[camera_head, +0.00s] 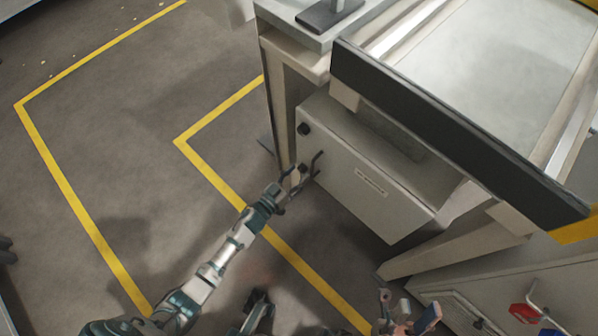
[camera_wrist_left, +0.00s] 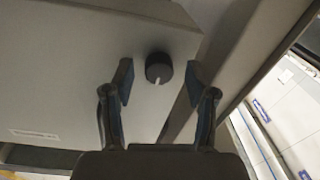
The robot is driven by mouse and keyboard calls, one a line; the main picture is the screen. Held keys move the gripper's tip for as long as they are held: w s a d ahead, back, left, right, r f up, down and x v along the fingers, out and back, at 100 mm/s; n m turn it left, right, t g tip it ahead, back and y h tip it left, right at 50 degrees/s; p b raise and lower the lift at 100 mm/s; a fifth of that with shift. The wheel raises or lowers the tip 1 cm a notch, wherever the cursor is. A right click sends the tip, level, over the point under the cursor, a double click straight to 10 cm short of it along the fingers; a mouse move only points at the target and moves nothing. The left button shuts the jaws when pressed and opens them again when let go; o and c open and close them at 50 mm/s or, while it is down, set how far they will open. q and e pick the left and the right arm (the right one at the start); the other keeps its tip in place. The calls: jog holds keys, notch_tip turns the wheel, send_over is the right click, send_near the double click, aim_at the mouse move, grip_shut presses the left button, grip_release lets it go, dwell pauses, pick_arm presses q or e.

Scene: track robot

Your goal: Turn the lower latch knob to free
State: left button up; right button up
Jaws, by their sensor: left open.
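The light grey latch box (camera_head: 365,180) hangs under the bench. It has a dark upper knob (camera_head: 304,129) near its left edge and a lower knob (camera_head: 303,168) below it. My left gripper (camera_head: 301,166) is open at the lower knob. In the left wrist view, a round black knob (camera_wrist_left: 159,68) with a white mark pointing down shows between and slightly beyond the spread fingertips (camera_wrist_left: 159,80). I see gaps on both sides and no clear contact. My right gripper (camera_head: 405,312) seems to be at the bottom edge, too cut off to judge its jaws.
The bench's dark front rail (camera_head: 450,130) juts out above the box. A bench leg (camera_head: 281,115) stands close left of the knobs. A lower cabinet (camera_head: 510,300) with a red padlock (camera_head: 524,313) is at bottom right. The floor on the left, with yellow lines (camera_head: 75,205), is clear.

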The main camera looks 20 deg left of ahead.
pick_arm(q)
jog(key=shift+w, duration=0.1)
grip_shut()
